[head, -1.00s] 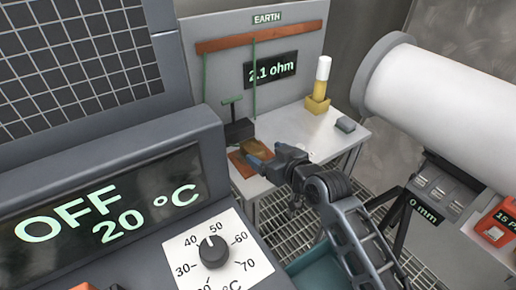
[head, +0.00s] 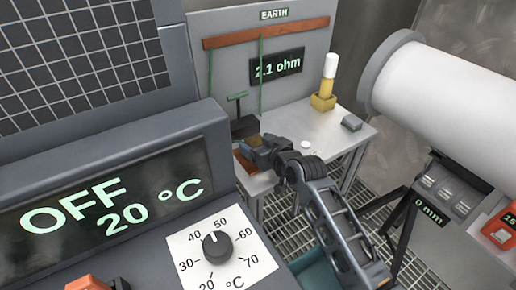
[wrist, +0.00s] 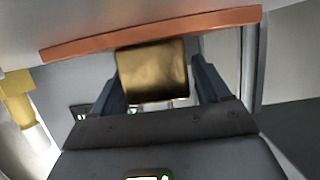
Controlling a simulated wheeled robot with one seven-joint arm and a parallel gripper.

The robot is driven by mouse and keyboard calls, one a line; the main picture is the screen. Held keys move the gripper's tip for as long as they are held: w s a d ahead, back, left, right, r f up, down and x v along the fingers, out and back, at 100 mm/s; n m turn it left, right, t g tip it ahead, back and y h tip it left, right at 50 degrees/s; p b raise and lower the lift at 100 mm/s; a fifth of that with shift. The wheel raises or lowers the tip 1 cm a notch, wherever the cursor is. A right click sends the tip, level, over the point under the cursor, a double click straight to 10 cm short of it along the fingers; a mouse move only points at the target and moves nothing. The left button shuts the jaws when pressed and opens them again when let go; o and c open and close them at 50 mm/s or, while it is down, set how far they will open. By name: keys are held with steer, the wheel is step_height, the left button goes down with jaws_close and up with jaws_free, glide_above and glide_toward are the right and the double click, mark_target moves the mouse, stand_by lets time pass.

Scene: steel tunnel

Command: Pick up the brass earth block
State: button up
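The brass earth block (wrist: 153,72) is a squarish gold-coloured piece in the middle of the wrist view. My gripper's fingers (wrist: 157,85) stand on either side of it. A thin gap seems to show at the right finger; the left finger is very close, and I cannot tell if it touches. The gripper looks open around the block. In the head view my gripper (head: 258,152) is low over the left part of the bench, at the copper-brown plate (head: 243,162). There the gripper mostly hides the block. I cannot see any lift off the plate.
The bench (head: 325,135) has a yellow holder with a white-topped cylinder (head: 328,80), a small grey block (head: 352,122) and a dark clamp (head: 243,125). The EARTH panel (head: 225,75) rises behind. A grey control console (head: 110,180) is near left; a white cylinder (head: 435,90) is right.

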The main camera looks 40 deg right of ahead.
steer(key=c, duration=1.2)
steer(key=shift+r, duration=0.1)
steer(key=shift+c, duration=0.2)
steer(key=shift+r, duration=0.1)
